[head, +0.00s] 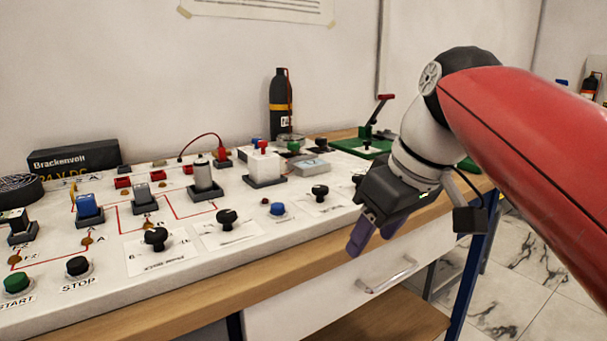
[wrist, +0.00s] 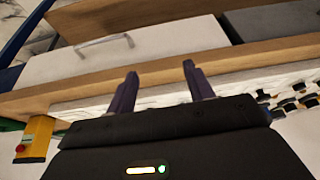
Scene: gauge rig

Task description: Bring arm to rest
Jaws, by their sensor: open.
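My gripper (head: 372,238) hangs at the front edge of the bench, pointing down, on the end of my red and white arm. Its two dark purple fingers are apart with nothing between them. In the wrist view my gripper (wrist: 157,85) shows both fingers spread and empty, with the bench edge and drawer front beyond them. The white panel (head: 300,222) lies on the bench to the left of my gripper in the head view. I cannot tell whether the fingers touch the bench edge.
The panel carries several knobs, switches and buttons, among them a green START button (head: 17,282) and a black STOP button (head: 78,266). A drawer handle (head: 387,275) sticks out below the bench top. A black bottle (head: 281,103) stands at the back. Tiled floor (head: 520,285) is open at right.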

